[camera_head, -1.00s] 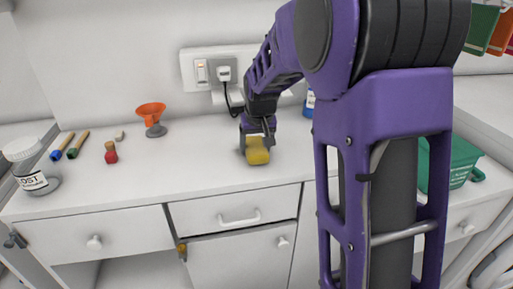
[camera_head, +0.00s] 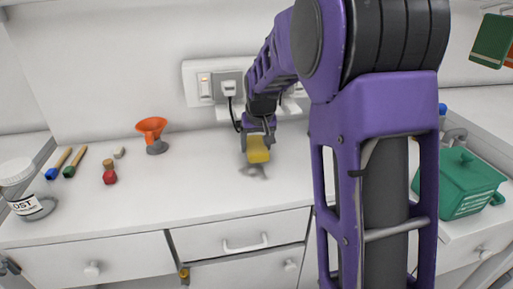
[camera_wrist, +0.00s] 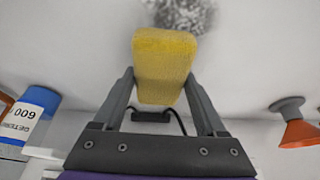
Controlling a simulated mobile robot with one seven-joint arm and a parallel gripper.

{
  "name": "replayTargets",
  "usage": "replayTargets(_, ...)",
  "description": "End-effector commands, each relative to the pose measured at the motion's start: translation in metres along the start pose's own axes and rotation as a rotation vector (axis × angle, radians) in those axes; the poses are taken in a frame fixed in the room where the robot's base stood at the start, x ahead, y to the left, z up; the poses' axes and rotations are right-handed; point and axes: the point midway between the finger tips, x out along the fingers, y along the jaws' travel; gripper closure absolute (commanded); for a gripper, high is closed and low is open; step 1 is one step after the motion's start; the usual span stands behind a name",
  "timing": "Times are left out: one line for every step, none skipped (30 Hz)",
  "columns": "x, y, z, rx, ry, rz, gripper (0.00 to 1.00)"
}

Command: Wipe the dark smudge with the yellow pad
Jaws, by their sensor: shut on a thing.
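The yellow pad (camera_head: 257,150) is held in my gripper (camera_head: 258,140) above the white counter. In the wrist view the pad (camera_wrist: 163,62) sits between the two fingers of my gripper (camera_wrist: 163,88), which are shut on its sides. The dark smudge (camera_head: 254,171) is a grey patch on the counter, just in front of and below the pad. In the wrist view the smudge (camera_wrist: 184,14) shows beyond the pad's far end, cut by the top edge. The pad hides part of the counter.
An orange funnel (camera_head: 152,130) stands to the left, with a red-bodied item (camera_head: 109,174), brushes (camera_head: 66,164) and a white jar (camera_head: 24,188) farther left. A green lidded box (camera_head: 463,182) stands right. A blue-and-white container (camera_wrist: 30,115) shows in the wrist view. Counter around the smudge is clear.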

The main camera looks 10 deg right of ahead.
Motion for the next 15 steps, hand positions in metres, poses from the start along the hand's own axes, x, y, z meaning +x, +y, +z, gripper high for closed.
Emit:
replayTargets(-0.007,0.0,-0.003,0.0,-0.002,0.0,0.71)
replayTargets(-0.009,0.0,-0.004,0.0,-0.002,0.0,0.71)
replayTargets(-0.013,0.0,-0.005,0.0,-0.003,0.0,0.71)
replayTargets(-0.015,0.001,-0.006,0.0,-0.003,0.0,0.71)
replayTargets(-0.017,0.001,-0.007,0.0,-0.003,0.0,0.71)
replayTargets(-0.021,0.001,-0.009,0.0,-0.004,0.0,0.71)
replayTargets(-0.023,0.001,-0.01,0.0,-0.004,0.0,0.71)
replayTargets(-0.026,0.001,-0.011,0.0,-0.003,0.0,0.71)
replayTargets(-0.029,0.001,-0.012,0.0,-0.003,0.0,0.71)
replayTargets(-0.031,0.001,-0.014,0.0,-0.003,0.0,0.71)
replayTargets(-0.034,0.001,-0.015,0.0,-0.003,0.0,0.71)
replayTargets(-0.037,0.001,-0.016,0.0,-0.003,0.0,0.71)
replayTargets(-0.04,0.001,-0.018,0.0,-0.003,0.0,0.71)
replayTargets(-0.042,0.001,-0.019,0.0,-0.003,0.0,0.71)
replayTargets(-0.045,0.001,-0.02,0.0,-0.003,0.0,0.71)
